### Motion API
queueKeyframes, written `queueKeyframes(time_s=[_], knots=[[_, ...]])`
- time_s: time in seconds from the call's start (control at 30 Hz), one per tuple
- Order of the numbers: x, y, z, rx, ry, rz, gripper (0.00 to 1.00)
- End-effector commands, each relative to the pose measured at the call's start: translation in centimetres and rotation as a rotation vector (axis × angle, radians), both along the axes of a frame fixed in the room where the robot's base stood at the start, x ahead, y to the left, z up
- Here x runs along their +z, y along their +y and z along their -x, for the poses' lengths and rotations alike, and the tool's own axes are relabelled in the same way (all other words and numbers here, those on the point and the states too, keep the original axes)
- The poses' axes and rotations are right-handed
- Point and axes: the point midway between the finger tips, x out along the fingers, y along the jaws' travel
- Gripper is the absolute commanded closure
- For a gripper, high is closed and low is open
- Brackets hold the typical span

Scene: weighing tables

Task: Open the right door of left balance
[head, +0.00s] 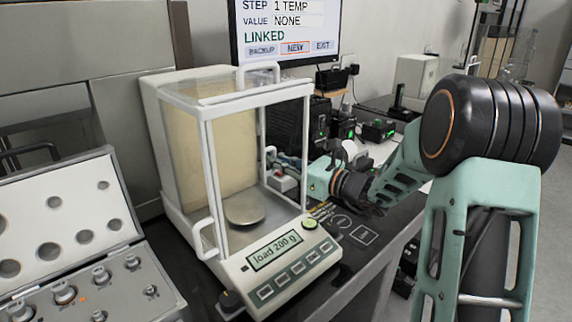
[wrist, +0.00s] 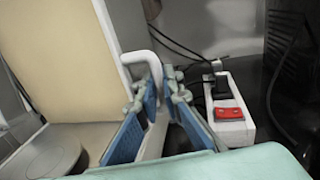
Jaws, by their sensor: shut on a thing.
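The left balance (head: 290,262) stands on the dark table with a glass draft shield. Its weighing pan (head: 244,208) is bare, and the display reads "load 200 g". The pan also shows at the lower left of the wrist view (wrist: 45,155). My gripper (head: 277,158) is at the right side of the shield, near its rear post. In the wrist view my gripper (wrist: 161,82) has its blue fingers shut around the white handle (wrist: 143,57) of the right door. The handle is beside the beige back panel, and the right side in front of it looks open. Clear glass is hard to make out.
A power strip with a red switch (wrist: 229,113) lies just behind and right of the handle, with cables around it. An open weight case (head: 75,230) is left of the balance. A monitor (head: 285,30) stands behind. Small black devices (head: 377,131) sit to the rear right.

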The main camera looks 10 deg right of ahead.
Motion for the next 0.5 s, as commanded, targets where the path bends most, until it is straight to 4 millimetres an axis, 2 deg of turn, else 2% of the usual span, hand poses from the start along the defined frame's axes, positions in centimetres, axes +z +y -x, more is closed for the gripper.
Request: queueKeyframes(time_s=[0.4, 0.43, 0.5], knots=[[-0.08, 0.31, -0.46, 0.0, 0.001, 0.0, 1.0], [-0.08, 0.31, -0.45, 0.0, 0.001, 0.0, 0.92], [-0.07, 0.3, -0.44, 0.0, 0.001, 0.0, 0.85]])
